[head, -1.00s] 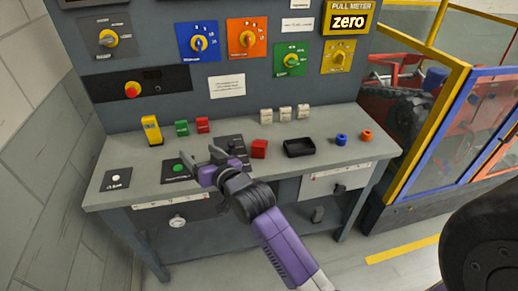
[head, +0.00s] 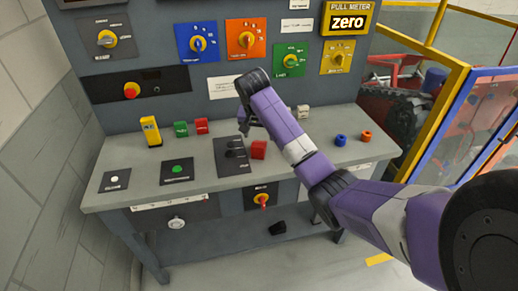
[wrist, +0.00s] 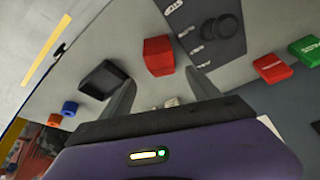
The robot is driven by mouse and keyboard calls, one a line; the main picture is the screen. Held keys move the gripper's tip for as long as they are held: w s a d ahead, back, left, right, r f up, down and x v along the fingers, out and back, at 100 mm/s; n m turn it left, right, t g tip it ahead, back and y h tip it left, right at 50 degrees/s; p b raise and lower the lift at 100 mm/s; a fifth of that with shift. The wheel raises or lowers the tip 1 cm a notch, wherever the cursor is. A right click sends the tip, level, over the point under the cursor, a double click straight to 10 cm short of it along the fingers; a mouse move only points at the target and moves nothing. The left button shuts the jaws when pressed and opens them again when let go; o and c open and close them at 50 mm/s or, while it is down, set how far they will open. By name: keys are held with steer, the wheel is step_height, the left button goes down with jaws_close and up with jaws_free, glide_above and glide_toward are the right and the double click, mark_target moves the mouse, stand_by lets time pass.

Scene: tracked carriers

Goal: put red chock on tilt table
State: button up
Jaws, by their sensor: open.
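A plain red block (head: 259,149), likely the red chock, stands on the grey bench beside a black lever panel (head: 232,157). In the wrist view the red block (wrist: 158,56) lies just beyond and between my fingertips, apart from them. A second red block (head: 201,126), labelled, stands at the back beside a green one; it also shows in the wrist view (wrist: 272,68). My gripper (wrist: 160,88) is open and empty. In the head view my gripper (head: 244,122) is above the bench, behind the plain red block. I cannot make out a tilt table.
Blue (head: 341,140) and orange (head: 366,136) rings sit at the right. A green block (head: 181,129) and yellow block (head: 151,131) stand at back left. The dial wall rises behind.

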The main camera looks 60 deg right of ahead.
mark_target(259, 143)
steer(key=shift+p+x, duration=0.55)
steer(key=shift+x, duration=3)
steer(key=shift+w+a, duration=0.1)
steer(key=shift+w, duration=0.05)
jaws_close()
